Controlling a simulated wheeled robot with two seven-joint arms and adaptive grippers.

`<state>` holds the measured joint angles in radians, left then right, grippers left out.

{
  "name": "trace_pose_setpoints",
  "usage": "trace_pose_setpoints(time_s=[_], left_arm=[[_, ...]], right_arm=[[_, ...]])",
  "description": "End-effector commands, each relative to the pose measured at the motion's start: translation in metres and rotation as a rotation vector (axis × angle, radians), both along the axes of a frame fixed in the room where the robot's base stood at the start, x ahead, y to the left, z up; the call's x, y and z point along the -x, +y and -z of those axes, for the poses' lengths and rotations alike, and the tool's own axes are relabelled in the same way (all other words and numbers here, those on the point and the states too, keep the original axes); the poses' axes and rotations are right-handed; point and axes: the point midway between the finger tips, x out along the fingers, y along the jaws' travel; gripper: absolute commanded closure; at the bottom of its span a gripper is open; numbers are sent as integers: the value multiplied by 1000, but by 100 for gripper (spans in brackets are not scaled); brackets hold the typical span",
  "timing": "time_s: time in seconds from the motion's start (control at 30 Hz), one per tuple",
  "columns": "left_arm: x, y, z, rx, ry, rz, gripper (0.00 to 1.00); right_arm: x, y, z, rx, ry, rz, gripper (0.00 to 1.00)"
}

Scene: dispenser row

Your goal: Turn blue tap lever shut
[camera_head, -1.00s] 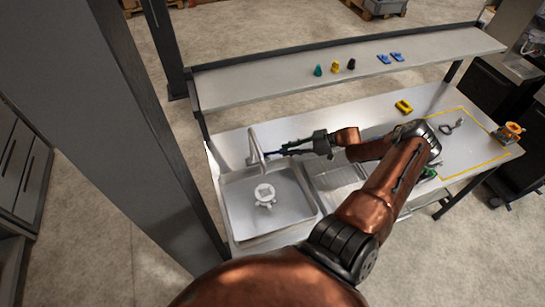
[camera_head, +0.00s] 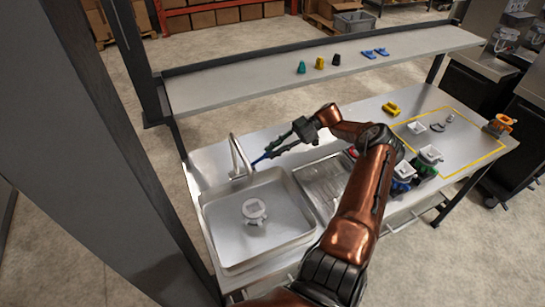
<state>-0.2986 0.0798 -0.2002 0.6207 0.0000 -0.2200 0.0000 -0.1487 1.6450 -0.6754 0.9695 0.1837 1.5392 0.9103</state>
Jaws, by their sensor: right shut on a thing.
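The steel tap (camera_head: 237,157) stands at the back edge of the sink, its spout tilted over the basin. Its blue lever (camera_head: 262,157) sticks out to the right of the tap base. My right gripper (camera_head: 272,152) comes in from the right and is shut on the blue lever; its fingers hide part of it. My left gripper is out of view.
The sink basin (camera_head: 217,240) holds a round white part (camera_head: 254,211). A drainboard (camera_head: 309,184) lies right of it. White, green and blue parts stand near the counter's front right. A shelf (camera_head: 220,90) with small coloured pieces runs behind. A yellow outline marks the right counter.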

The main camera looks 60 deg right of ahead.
Motion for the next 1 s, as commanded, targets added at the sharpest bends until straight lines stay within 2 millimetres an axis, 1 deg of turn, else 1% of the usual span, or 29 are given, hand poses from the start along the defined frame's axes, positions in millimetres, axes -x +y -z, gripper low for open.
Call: trace_pose_setpoints(time_s=[0.03,0.13,0.57,0.6,0.83,1.0], left_arm=[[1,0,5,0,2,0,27],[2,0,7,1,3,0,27],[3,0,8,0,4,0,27],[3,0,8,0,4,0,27],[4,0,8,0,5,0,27],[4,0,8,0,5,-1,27]], right_arm=[[0,0,5,0,5,-6,100],[0,0,4,0,5,-14,100],[-1,-1,2,2,4,-18,100],[-1,-1,2,2,4,-18,80],[-1,-1,1,1,2,-18,65],[-1,-1,1,0,1,-17,64]])
